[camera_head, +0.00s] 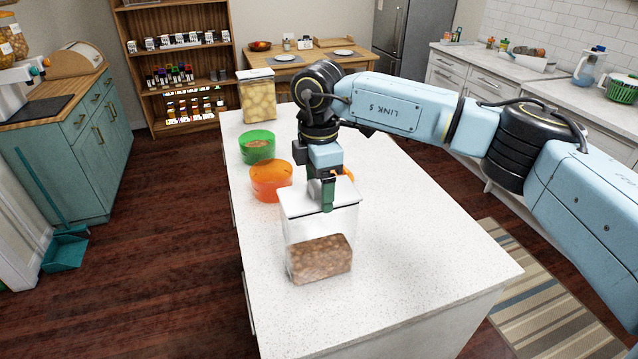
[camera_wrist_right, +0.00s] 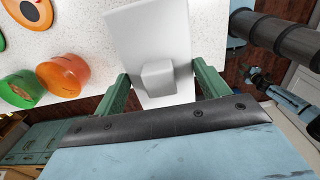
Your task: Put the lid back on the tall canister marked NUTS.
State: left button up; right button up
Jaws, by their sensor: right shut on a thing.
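The tall clear canister (camera_head: 321,258) stands on the white island with brown nuts in its lower part. No NUTS marking is readable from here. Its flat white lid (camera_head: 335,196) is level over the canister's mouth. I cannot tell whether it is fully seated or just above the rim. My right gripper (camera_head: 328,194) points down from above and is shut on the lid's block-shaped knob. In the right wrist view the green fingers (camera_wrist_right: 161,88) stand on either side of the pale knob (camera_wrist_right: 158,78), with the lid (camera_wrist_right: 150,35) beyond. My left gripper is not in view.
An orange bowl (camera_head: 270,183) and a green bowl (camera_head: 257,147) stand behind the canister. A tall filled container (camera_head: 257,97) with a pale lid stands at the island's far end. A round orange piece (camera_wrist_right: 33,12) lies nearby. The island's right front is clear.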

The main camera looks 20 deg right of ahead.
jog(key=shift+f+b, duration=0.45)
jog(key=shift+f, duration=0.2)
dwell(0.7)
jog(key=o, duration=1.1)
jog(key=shift+r+p, duration=2.15)
jog(key=shift+r, duration=1.4)
